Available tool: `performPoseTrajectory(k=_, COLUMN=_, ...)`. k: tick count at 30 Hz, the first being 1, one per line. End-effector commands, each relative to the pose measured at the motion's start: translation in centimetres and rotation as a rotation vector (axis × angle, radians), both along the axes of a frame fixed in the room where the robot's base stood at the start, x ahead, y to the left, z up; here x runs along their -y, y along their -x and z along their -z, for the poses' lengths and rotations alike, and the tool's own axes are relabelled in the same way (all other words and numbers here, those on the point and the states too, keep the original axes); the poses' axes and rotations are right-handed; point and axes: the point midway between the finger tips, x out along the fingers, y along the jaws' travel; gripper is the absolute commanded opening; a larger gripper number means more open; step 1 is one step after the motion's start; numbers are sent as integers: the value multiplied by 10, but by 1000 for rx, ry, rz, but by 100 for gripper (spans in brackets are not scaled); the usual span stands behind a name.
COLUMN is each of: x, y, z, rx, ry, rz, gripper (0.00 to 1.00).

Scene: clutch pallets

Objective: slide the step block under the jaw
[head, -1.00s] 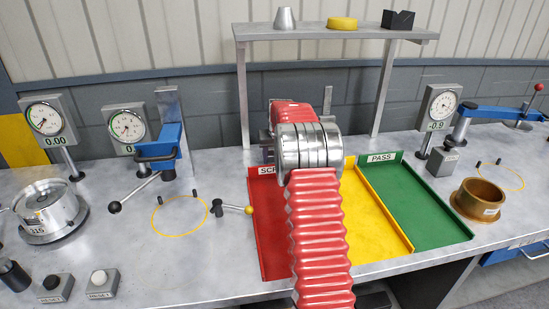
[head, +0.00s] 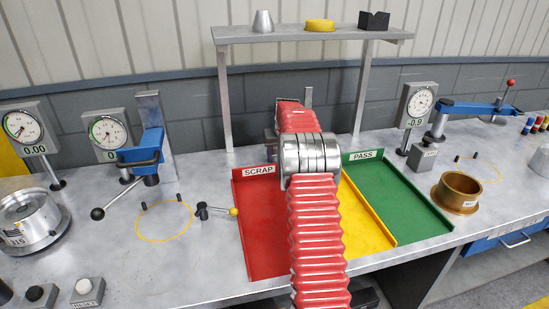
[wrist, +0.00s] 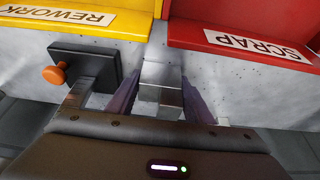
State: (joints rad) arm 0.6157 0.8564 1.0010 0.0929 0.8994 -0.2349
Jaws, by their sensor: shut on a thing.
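In the wrist view my gripper (wrist: 160,103) is shut on a grey metal block with a stepped face (wrist: 161,76), which looks like the step block. The dark fingers stand on either side of it. In the head view my red arm hides the gripper and block. A blue clamp arm (head: 143,148) with a black bar stands at the left, by a yellow ring marked on the bench. Another blue arm (head: 470,112) with a red knob is at the right. I cannot tell which one carries the task's jaw.
In the wrist view a dark block with an orange knob (wrist: 83,68) is close beside the gripper. Red (head: 262,240), yellow (head: 372,232) and green (head: 402,195) trays fill the middle. A brass ring (head: 457,192) sits right. A shelf (head: 290,34) stands behind.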

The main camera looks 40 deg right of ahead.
Motion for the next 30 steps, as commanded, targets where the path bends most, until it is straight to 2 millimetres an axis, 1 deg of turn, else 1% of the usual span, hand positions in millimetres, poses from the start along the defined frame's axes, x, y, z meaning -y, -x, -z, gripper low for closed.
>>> performPoseTrajectory(k=3, x=9, y=2, z=1, rx=-1, ry=1, rz=-1, gripper=0)
performPoseTrajectory(k=9, x=20, y=3, z=1, rx=0, ry=1, rz=-4, gripper=0)
performPoseTrajectory(k=22, x=27, y=5, z=0, rx=0, ry=5, rz=-3, gripper=0)
performPoseTrajectory(k=23, x=27, y=5, z=0, rx=0, ry=6, rz=-3, gripper=48)
performPoseTrajectory(k=30, x=27, y=6, z=-1, rx=0, ry=8, rz=-4, gripper=65)
